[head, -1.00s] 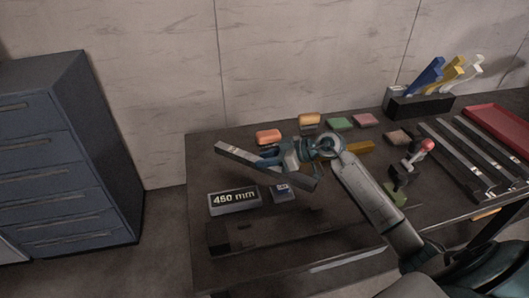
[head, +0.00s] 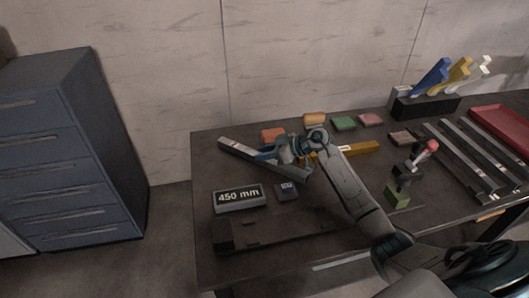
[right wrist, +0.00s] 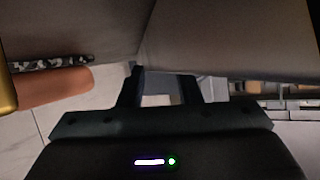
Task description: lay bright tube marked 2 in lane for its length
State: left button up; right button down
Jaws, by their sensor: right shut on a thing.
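My right gripper (head: 285,153) is shut on a long grey tube (head: 237,150), which slants from upper left to lower right over the left part of the table. I cannot read a mark on it or tell how far it is above the table. In the right wrist view, my two dark fingers (right wrist: 160,88) reach up to a large grey surface that fills the top; the grip itself is unclear. The lanes (head: 470,152) are long dark strips with pale edges at the right of the table. My left gripper is not in view.
A dark long fixture (head: 275,236) lies in front. A yellow bar (head: 350,149), several coloured blocks, a red-knobbed lever (head: 431,146) and a red tray (head: 503,130) are around.

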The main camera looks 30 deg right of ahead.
jog(key=shift+r, duration=0.1)
jog(key=c, duration=1.5)
grip_release()
jog(key=shift+f, duration=0.2)
jog(key=o, duration=0.5)
jog(key=shift+c, duration=0.2)
jog(key=shift+r, duration=0.1)
